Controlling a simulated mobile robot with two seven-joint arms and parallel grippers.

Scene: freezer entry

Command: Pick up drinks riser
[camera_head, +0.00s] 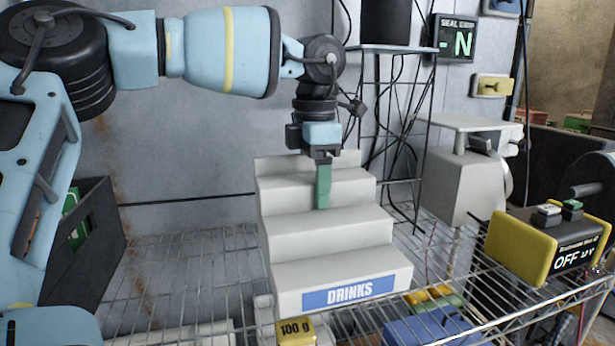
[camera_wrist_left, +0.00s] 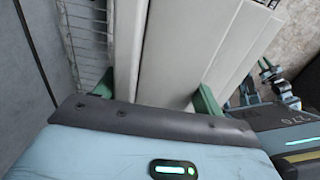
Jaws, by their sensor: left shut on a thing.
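The drinks riser (camera_head: 335,262) is a white stepped block with a blue "DRINKS" label on its front. It is over the wire shelf in the middle of the head view. My left gripper (camera_head: 323,186) comes down on it from above, with one green finger in front of a step. In the left wrist view the riser's white steps (camera_wrist_left: 190,55) lie between the two green fingers of my left gripper (camera_wrist_left: 155,92), which is shut on it. Whether the riser's base touches the shelf is hard to tell.
The wire shelf (camera_head: 185,270) has free room left of the riser. A dark crate (camera_head: 95,235) stands at the left. A yellow "100 g" block (camera_head: 295,331) is just in front. A scale (camera_head: 465,175) and a yellow-ended "OFF" box (camera_head: 545,245) stand at the right.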

